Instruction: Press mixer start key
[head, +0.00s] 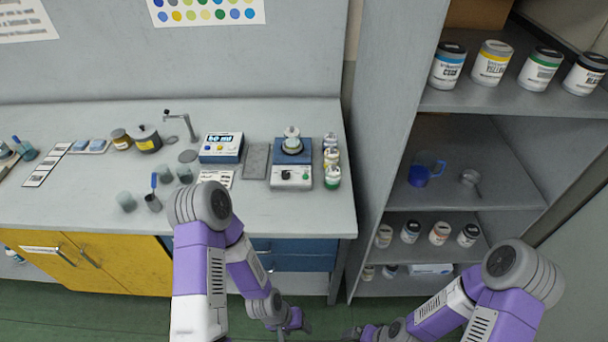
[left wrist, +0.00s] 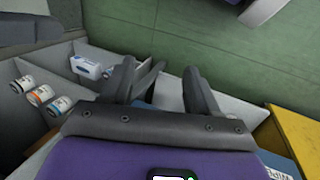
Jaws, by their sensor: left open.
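The mixer (head: 291,177) stands near the right end of the bench. It has a pale front with a dark knob and a small green spot, which may be the start key; it is too small to tell. A white-lidded jar (head: 292,136) sits on its blue top. My left gripper (head: 294,322) hangs low in front of the bench, below and well apart from the mixer. In the left wrist view its fingers (left wrist: 172,84) are spread and empty. My right gripper (head: 362,332) is low at the bottom edge, its fingers too unclear to judge.
Left of the mixer are a grey pad (head: 256,161) and a blue-and-white scale (head: 221,147). Several small jars (head: 331,158) stand close on its right. A tall shelf unit (head: 379,170) rises beyond the bench's right end. Green floor (head: 120,312) is free in front.

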